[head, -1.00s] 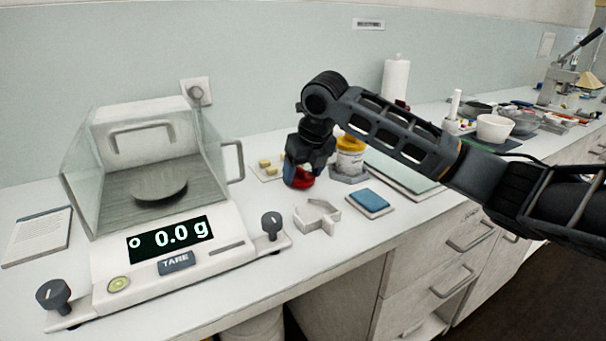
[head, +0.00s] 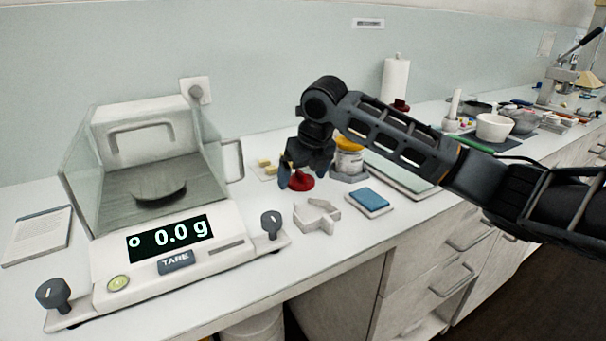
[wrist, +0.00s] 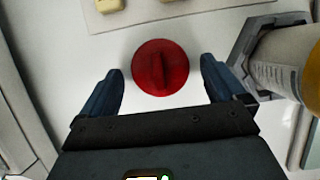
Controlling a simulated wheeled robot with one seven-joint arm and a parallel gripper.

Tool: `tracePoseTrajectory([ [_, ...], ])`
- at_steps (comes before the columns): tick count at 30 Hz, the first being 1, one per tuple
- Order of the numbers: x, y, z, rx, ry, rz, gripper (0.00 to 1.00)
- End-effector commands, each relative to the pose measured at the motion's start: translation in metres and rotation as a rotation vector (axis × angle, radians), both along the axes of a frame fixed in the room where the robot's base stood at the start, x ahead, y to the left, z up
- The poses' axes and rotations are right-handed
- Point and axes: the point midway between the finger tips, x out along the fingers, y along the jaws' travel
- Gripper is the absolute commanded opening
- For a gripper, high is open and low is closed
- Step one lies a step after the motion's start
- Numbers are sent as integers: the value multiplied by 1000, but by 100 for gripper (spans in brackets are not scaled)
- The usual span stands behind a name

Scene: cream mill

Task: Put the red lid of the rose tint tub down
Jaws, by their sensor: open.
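The red lid (head: 301,182) lies on the white counter, with its raised grip bar facing up. In the wrist view the red lid (wrist: 160,67) sits just beyond and between the fingertips, touching neither. My gripper (head: 303,172) is open above the lid; in the wrist view my gripper (wrist: 162,85) shows a blue finger on each side with clear gaps. A tub with a yellow lid (head: 348,158) stands right of my gripper, partly hidden by my arm. I cannot tell which tub is the rose tint one.
A balance (head: 165,220) with a glass shield stands to the left, reading 0.0 g. A pale angular holder (head: 317,215) and a blue pad (head: 368,201) lie in front. Yellowish blocks (head: 266,167) lie behind. A paper roll (head: 395,82) stands at the back.

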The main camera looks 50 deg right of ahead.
Motion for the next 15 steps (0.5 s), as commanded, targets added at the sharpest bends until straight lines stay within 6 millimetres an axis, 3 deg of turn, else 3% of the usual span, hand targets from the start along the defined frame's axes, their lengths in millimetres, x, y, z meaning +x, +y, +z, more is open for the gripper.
tracePoseTrajectory([
  [5, -7, 2, 21, -2, -4, 2, 96],
  [15, -32, 9, 84, -2, -2, 1, 96],
])
